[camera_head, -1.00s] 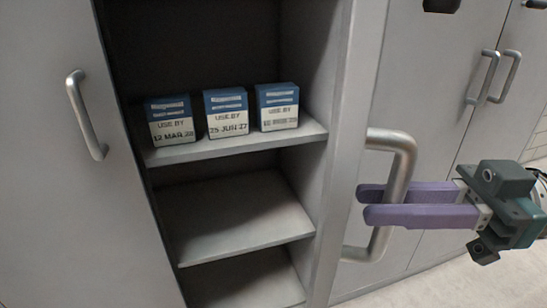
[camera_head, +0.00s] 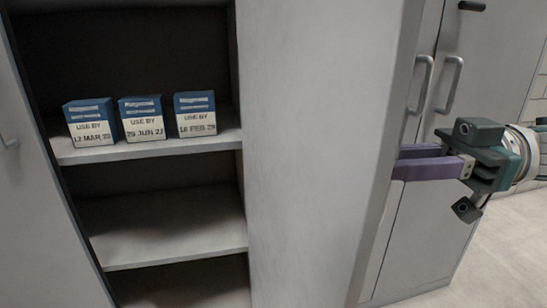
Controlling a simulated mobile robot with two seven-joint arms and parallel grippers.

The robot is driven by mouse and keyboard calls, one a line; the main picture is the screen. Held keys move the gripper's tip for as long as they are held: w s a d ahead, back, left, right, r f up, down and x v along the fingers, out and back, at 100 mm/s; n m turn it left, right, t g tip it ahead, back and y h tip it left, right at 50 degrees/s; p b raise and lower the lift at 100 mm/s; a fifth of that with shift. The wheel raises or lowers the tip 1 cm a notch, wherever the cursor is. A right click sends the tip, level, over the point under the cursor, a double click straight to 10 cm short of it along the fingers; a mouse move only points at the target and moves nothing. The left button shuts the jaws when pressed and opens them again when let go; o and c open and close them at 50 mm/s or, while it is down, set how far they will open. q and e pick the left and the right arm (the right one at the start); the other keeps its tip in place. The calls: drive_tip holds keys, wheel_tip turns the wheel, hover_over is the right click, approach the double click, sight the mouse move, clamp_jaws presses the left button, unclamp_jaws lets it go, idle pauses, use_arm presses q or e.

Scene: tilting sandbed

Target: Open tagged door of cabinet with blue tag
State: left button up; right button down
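The open cabinet (camera_head: 160,228) stands at the left, its shelves exposed. Its right door (camera_head: 318,150) is swung wide, with its plain inner face toward me. No blue tag shows on it in this view. My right gripper (camera_head: 425,163) reaches from the right behind the door's free edge. Its purple fingers lie close together, and their tips and the door's handle are hidden by the door. The fingers straddled that handle a second ago, and the door has moved along with them. My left gripper is out of view.
Three blue-and-white boxes (camera_head: 142,118) with use-by dates stand on the upper shelf (camera_head: 150,152). A closed door (camera_head: 30,220) with a handle is at the far left. Other grey cabinets with handles (camera_head: 452,85) stand behind my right gripper. Pale floor (camera_head: 490,260) is clear at the lower right.

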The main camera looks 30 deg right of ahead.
drive_tip(key=shift+d, duration=0.15)
drive_tip(key=c, duration=0.8)
unclamp_jaws()
drive_tip(key=shift+o, duration=0.2)
drive_tip(key=b+v, duration=0.3)
drive_tip(key=v, duration=0.7)
